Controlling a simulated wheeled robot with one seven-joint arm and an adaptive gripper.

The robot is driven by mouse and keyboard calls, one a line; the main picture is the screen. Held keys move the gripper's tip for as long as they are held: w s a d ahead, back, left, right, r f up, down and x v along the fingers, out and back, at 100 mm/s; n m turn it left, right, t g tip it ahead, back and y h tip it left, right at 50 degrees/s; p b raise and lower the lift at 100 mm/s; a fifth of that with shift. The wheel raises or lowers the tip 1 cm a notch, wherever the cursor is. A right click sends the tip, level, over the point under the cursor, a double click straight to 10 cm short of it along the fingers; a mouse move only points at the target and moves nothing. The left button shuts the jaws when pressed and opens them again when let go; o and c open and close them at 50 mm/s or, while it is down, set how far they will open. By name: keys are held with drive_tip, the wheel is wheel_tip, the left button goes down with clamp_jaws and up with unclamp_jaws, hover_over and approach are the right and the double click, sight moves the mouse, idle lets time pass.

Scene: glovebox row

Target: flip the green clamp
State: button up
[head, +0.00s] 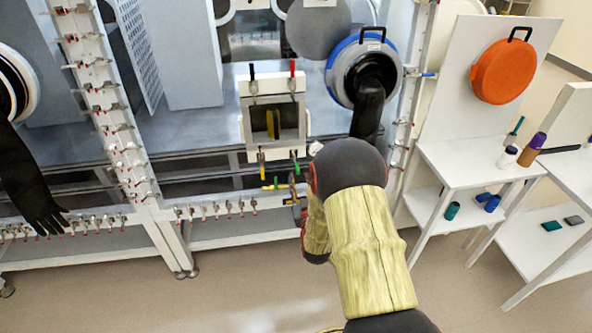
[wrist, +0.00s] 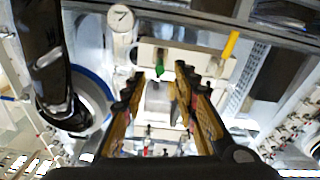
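In the wrist view the green clamp (wrist: 159,70) shows between and just beyond the fingertips of my gripper (wrist: 161,88). The two yellow fingers with black tips stand apart with no object gripped. I cannot tell whether either finger touches the clamp. In the head view my arm hides much of the gripper.
A yellow clamp (head: 262,164) is beside the green one; black (head: 252,77) and red (head: 292,73) clamps are on the chamber's top. A blue-rimmed port (head: 347,65) with a black glove (head: 368,108) is close right. A white stand (head: 480,150) is farther right.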

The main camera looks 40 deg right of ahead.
sight(296, 165)
drive_tip(key=b+x, duration=0.1)
drive_tip(key=x, duration=0.6)
drive_tip(key=shift+w+d, duration=0.2)
drive_tip(key=shift+w, duration=0.05)
clamp_jaws()
drive_tip(key=shift+f, duration=0.1)
idle(0.6)
